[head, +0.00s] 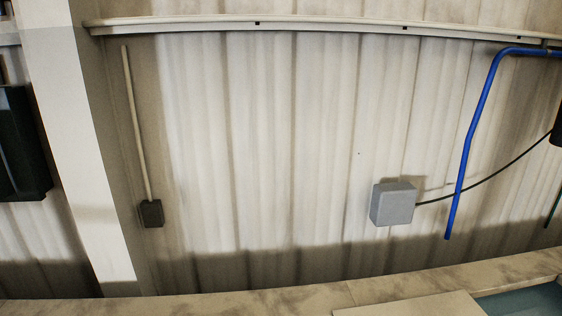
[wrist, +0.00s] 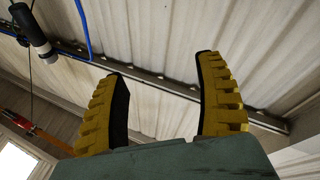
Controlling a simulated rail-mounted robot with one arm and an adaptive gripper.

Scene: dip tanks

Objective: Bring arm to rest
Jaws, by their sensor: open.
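My gripper (wrist: 160,78) shows in the wrist view, with two yellow ribbed fingers with dark inner pads rising from a dark green body. The fingers stand wide apart with nothing between them. Behind them is a corrugated wall or ceiling surface with a dark rail. My arm and gripper do not show in the head view.
The head view shows a pale corrugated wall (head: 280,130) with a grey box (head: 393,203), a blue pipe (head: 473,130) and a white post (head: 75,130). A ledge (head: 230,304) runs along the bottom, with a tank (head: 525,301) at lower right. A dark cylinder (wrist: 32,35) hangs at upper left in the wrist view.

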